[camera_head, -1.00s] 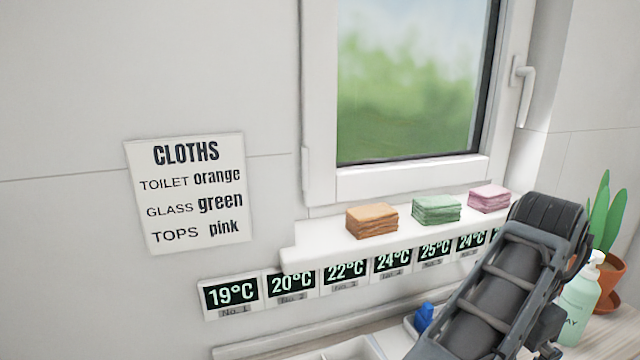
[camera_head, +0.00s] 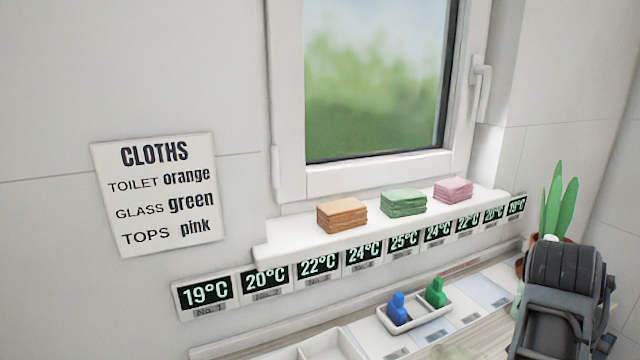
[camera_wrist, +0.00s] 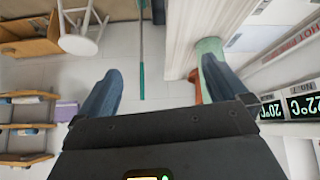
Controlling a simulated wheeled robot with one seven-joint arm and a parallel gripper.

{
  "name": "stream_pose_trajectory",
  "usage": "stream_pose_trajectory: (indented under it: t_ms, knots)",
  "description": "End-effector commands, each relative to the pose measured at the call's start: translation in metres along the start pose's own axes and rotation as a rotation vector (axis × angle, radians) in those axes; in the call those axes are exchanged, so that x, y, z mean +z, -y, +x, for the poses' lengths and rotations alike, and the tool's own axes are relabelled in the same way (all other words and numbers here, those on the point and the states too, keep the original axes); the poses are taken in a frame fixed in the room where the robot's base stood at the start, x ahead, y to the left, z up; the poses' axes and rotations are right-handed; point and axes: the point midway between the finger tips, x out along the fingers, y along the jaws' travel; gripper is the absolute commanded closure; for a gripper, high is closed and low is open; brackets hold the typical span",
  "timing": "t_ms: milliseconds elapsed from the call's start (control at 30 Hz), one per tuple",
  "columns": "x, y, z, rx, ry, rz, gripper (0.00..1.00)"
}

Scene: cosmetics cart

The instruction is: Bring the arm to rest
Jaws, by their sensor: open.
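My gripper (camera_wrist: 160,66) shows in the wrist view with its two blue-grey fingers spread wide apart and nothing between them. Beyond the fingers is the floor of the room, so it points away from the counter. In the head view my dark arm (camera_head: 560,300) rises at the lower right, in front of the counter and part of the potted plant. My fingers cannot be made out in the head view.
Orange (camera_head: 342,216), green (camera_head: 403,203) and pink cloths (camera_head: 453,190) lie stacked on the window sill. A white tray (camera_head: 423,317) holds blue and green items on the counter. A plant (camera_head: 556,205) stands near my arm. A white stool (camera_wrist: 84,42) stands beyond my gripper.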

Motion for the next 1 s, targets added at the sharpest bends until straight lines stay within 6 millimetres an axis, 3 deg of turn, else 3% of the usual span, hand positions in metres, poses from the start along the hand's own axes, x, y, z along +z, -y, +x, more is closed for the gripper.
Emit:
stream_pose_trajectory:
  t_ms: [33,233,467,567,767,1000]
  knots:
    - [-0.01,-0.013,0.008,0.009,-0.076,-0.039,0.0]
    - [-0.036,-0.04,0.019,-0.02,-0.35,-0.214,0.0]
    - [-0.028,-0.059,0.021,-0.097,-0.583,-0.444,0.0]
    - [-0.013,-0.067,0.019,-0.148,-0.656,-0.543,0.0]
    - [0.038,-0.084,0.013,-0.28,-0.749,-0.72,0.0]
    - [0.122,-0.116,-0.009,-0.484,-0.778,-0.859,0.0]
